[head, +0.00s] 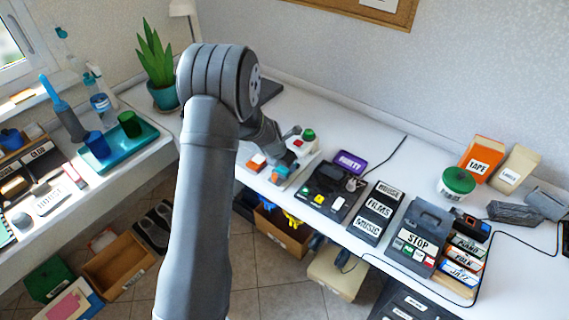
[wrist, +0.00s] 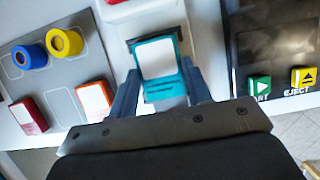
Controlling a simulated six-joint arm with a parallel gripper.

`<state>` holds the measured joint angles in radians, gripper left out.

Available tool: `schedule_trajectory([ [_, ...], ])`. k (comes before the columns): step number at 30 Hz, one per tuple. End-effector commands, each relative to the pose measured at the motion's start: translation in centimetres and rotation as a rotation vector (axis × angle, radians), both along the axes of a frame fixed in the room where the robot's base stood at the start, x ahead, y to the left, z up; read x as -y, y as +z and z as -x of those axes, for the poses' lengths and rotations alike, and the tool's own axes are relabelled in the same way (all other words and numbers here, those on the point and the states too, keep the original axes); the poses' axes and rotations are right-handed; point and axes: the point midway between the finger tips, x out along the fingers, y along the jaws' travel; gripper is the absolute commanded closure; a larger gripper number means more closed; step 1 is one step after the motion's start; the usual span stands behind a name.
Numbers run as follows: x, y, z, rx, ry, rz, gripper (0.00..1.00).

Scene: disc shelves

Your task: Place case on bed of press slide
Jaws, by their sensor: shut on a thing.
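My gripper (wrist: 160,84) is shut on a teal case (wrist: 165,88) with a blank white label (wrist: 157,58), its fingers on either side. In the wrist view the case is over the dark bed (wrist: 149,97) of a white press slide (wrist: 182,15). Dark edges of the bed show around the case; whether the case touches it I cannot tell. In the head view my gripper (head: 281,170) is low at the white press (head: 299,148), partly hidden by my arm.
Left of the press, a grey board (wrist: 60,78) holds a blue ring (wrist: 30,55), a yellow ring (wrist: 64,42), a red case (wrist: 28,116) and an orange case (wrist: 94,97). A black player (wrist: 275,45) with EJECT key stands right. Label blocks (head: 376,212) stand further right.

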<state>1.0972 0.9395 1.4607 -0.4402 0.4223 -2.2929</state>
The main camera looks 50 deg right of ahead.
Motion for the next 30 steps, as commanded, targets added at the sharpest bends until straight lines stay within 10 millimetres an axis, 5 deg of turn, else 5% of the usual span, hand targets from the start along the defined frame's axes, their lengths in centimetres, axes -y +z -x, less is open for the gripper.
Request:
schedule_trajectory([
  [6, 0.0, -0.3, 0.0, 0.0, 0.0, 0.0, 0.78],
  [7, 0.0, -0.3, 0.0, 0.0, 0.0, 0.0, 0.53],
  [10, 0.0, -0.2, 0.0, 0.0, 0.0, 0.0, 0.34],
  [22, -0.1, 0.4, 0.0, 0.001, 0.0, 0.001, 0.34],
  [30, -1.7, 4.4, -0.1, 0.002, 0.001, 0.004, 0.34],
])
